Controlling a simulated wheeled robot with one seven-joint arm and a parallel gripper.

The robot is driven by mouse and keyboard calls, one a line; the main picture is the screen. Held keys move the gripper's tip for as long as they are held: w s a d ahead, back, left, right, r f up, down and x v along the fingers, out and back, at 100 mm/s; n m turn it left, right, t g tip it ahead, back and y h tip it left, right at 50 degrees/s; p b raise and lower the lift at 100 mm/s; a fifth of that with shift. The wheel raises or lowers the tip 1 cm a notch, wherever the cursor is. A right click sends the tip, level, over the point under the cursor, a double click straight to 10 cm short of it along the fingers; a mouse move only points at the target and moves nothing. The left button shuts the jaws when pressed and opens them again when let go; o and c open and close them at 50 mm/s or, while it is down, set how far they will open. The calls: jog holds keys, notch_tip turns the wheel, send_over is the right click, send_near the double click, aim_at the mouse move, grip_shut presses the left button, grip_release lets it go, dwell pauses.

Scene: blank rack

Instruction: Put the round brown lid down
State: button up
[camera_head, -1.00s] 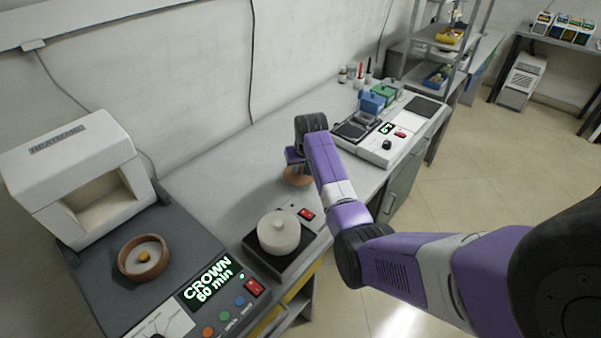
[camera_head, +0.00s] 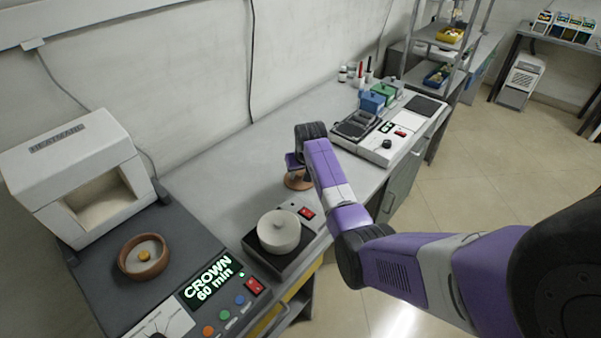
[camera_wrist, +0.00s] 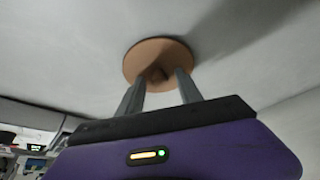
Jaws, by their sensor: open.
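The round brown lid (camera_wrist: 157,53) lies on the grey worktop, its knob facing my gripper in the wrist view. In the head view the lid (camera_head: 297,182) shows partly below my gripper, which hides some of it. My gripper (camera_wrist: 159,76) is open, with one finger on each side of the lid's knob. I cannot tell whether the fingertips touch the knob.
A brown round dish (camera_head: 143,257) sits at the left by a white machine (camera_head: 80,175). A white device (camera_head: 384,142) stands further right. The worktop (camera_head: 250,165) behind the lid is clear.

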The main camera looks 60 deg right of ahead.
jog(key=v, duration=1.2)
jog(key=shift+r, duration=0.1)
